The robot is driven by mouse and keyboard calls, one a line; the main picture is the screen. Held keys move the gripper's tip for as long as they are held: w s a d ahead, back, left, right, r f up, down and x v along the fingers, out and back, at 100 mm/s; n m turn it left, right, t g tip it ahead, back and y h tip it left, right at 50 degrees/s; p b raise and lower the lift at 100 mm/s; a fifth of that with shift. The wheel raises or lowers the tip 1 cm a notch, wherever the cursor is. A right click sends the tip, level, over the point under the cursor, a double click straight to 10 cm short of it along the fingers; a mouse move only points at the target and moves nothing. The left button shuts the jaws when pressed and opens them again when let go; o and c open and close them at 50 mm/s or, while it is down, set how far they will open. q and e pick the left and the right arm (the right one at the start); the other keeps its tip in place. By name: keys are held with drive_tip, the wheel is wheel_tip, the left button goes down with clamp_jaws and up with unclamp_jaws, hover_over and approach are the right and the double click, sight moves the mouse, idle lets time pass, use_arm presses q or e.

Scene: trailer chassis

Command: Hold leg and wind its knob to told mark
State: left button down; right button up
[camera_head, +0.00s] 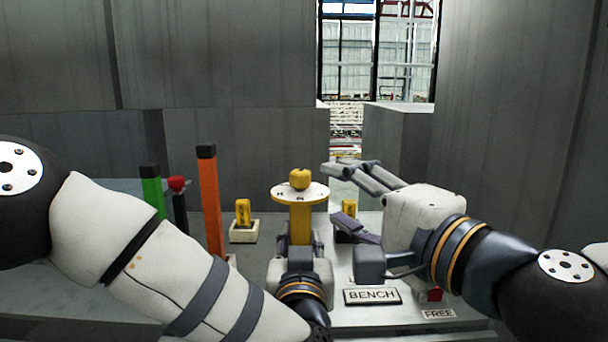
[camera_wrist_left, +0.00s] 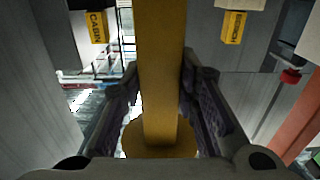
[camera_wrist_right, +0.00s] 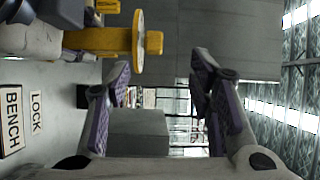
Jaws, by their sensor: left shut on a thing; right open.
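The yellow leg (camera_head: 300,228) stands upright on the bench, with a round white dial (camera_head: 300,193) carrying small dark marks and a yellow knob (camera_head: 300,179) on top. My left gripper (camera_head: 301,248) is shut on the leg's post; in the left wrist view its fingers lie on both sides of the yellow post (camera_wrist_left: 162,80). My right gripper (camera_head: 352,180) is open and empty, to the right of the knob and dial. The dial's marks are too small to read.
A green post (camera_head: 152,190), a red-topped dark lever (camera_head: 178,200) and an orange post (camera_head: 211,200) stand left. Yellow labelled blocks stand behind the leg, one on the left (camera_head: 243,213) and one on the right (camera_head: 349,208). BENCH (camera_head: 372,296) and FREE (camera_head: 439,314) plates lie in front.

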sight(300, 178)
drive_tip(key=w+a+m, duration=0.2)
drive_tip(key=w+m, duration=0.1)
drive_tip(key=m, duration=0.3)
drive_tip(key=w+a+m, duration=0.2)
drive_tip(key=w+m, duration=0.2)
drive_tip(key=m, duration=0.2)
drive_tip(key=w+a+m, duration=0.1)
drive_tip(key=w+m, duration=0.2)
drive_tip(key=m, duration=0.3)
drive_tip(key=shift+w+a, duration=0.3)
drive_tip(key=shift+a, duration=0.1)
clamp_jaws()
drive_tip(key=shift+m+h, duration=0.3)
drive_tip(key=shift+m, duration=0.1)
drive_tip(key=m+t+h, duration=0.1)
drive_tip(key=m+h, duration=0.1)
drive_tip(key=h, duration=0.1)
drive_tip(key=shift+a+t, duration=0.1)
drive_tip(key=shift+t, duration=0.3)
drive_tip(key=shift+m+t+h, duration=0.3)
drive_tip(key=shift+m+h, duration=1.6)
drive_tip(key=shift+h, duration=1)
drive_tip(key=shift+f, duration=0.1)
